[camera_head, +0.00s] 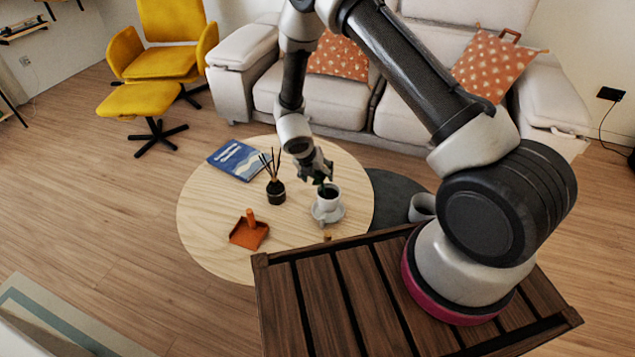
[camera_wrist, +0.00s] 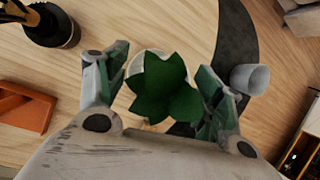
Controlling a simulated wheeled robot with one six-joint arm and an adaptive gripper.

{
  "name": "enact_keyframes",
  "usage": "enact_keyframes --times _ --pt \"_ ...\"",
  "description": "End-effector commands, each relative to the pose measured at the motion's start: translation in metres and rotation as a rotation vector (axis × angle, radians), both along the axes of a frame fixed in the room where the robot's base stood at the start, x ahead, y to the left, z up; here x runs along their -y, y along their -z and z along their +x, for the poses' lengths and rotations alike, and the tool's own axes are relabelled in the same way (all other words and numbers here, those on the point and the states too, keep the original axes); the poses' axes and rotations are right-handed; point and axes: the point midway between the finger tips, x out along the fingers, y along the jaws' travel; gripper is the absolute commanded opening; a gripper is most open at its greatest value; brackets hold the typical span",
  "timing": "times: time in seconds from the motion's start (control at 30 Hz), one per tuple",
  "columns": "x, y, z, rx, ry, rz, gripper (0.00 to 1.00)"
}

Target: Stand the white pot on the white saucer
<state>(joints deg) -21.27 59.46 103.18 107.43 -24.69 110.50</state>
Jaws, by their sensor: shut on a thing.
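The white pot (camera_head: 327,204) holds a green leafy plant and stands upright over the white saucer (camera_head: 342,213) on the round wooden table. I cannot tell whether its base touches the saucer. My gripper (camera_head: 318,174) is at the pot's top, its fingers shut on the pot. In the wrist view, my gripper (camera_wrist: 164,88) has one finger on each side of the plant (camera_wrist: 165,92). The leaves hide most of the pot there, leaving a bit of pale rim, and the saucer is mostly hidden.
The round table (camera_head: 210,215) also bears a blue book (camera_head: 237,160), a dark reed diffuser (camera_head: 275,190), an orange tray (camera_head: 249,235) and a small cork-like piece (camera_head: 327,236). A white cup (camera_head: 422,207) is to the right, by a dark round surface (camera_head: 390,190). A sofa (camera_head: 270,95) stands behind.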

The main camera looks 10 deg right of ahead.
Motion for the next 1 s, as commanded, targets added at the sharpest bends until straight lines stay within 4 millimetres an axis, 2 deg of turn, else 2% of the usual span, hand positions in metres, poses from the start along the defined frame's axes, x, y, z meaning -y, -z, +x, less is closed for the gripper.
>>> enact_keyframes --times 0.2,0.57,0.6,0.7,1.0 --pt "0.0 0.032 0.0 -0.001 -0.002 -0.002 0.08" --pt "0.0 0.036 0.0 -0.001 -0.001 -0.001 0.08" --pt "0.0 0.037 -0.001 -0.002 0.0 -0.001 0.71" --pt "0.0 0.037 -0.001 -0.002 0.0 -0.001 0.89" --pt "0.0 0.036 -0.001 -0.002 0.0 -0.001 0.89"
